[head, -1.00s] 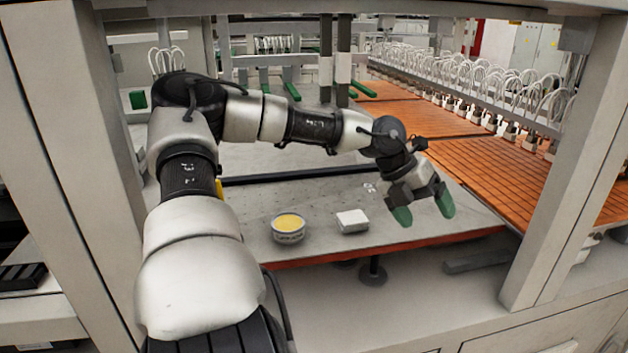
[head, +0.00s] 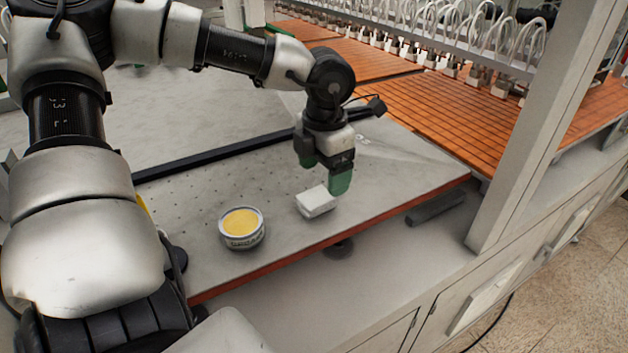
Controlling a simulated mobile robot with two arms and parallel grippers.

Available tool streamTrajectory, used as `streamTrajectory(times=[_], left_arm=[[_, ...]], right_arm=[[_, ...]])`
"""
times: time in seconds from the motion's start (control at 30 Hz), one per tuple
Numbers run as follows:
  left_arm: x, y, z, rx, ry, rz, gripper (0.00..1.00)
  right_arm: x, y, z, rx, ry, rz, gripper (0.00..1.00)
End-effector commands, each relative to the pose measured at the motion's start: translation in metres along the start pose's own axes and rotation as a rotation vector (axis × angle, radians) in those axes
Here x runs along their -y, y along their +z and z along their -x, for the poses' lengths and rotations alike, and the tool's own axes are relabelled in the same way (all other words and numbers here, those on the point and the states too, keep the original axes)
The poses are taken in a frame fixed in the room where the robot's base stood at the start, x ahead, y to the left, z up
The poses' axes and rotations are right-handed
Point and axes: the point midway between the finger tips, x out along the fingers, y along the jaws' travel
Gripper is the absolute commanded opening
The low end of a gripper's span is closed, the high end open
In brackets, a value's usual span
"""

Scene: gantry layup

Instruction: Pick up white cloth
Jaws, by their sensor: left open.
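The white cloth (head: 316,201) is a small folded block lying on the grey perforated table plate (head: 190,205), near its front edge. My left gripper (head: 324,174) points down just above and behind the cloth. Its green-tipped fingers are apart, with nothing seen between them. One finger is close to the cloth's right back side; I cannot tell whether it touches. My right gripper is not in view.
A round tin with yellow contents (head: 241,227) stands left of the cloth. A dark bar (head: 215,153) crosses the plate behind. Orange slatted panels (head: 420,105) lie at the back right, and a pale frame post (head: 535,125) stands on the right.

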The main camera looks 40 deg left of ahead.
Motion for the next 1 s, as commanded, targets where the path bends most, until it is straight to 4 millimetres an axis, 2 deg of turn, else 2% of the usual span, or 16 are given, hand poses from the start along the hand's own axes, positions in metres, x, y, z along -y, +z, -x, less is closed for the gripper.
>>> streamTrajectory(times=[0.4, 0.7, 1.0], left_arm=[[-0.002, -0.001, -0.054, -0.001, -0.002, 0.002, 0.83], [-0.002, -0.001, -0.056, 0.002, -0.002, 0.002, 0.81], [-0.002, -0.001, -0.056, 0.002, -0.002, 0.002, 0.35]], right_arm=[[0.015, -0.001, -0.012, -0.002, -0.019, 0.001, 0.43], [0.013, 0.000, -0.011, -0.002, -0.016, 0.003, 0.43], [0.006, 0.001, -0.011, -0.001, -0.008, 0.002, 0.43]])
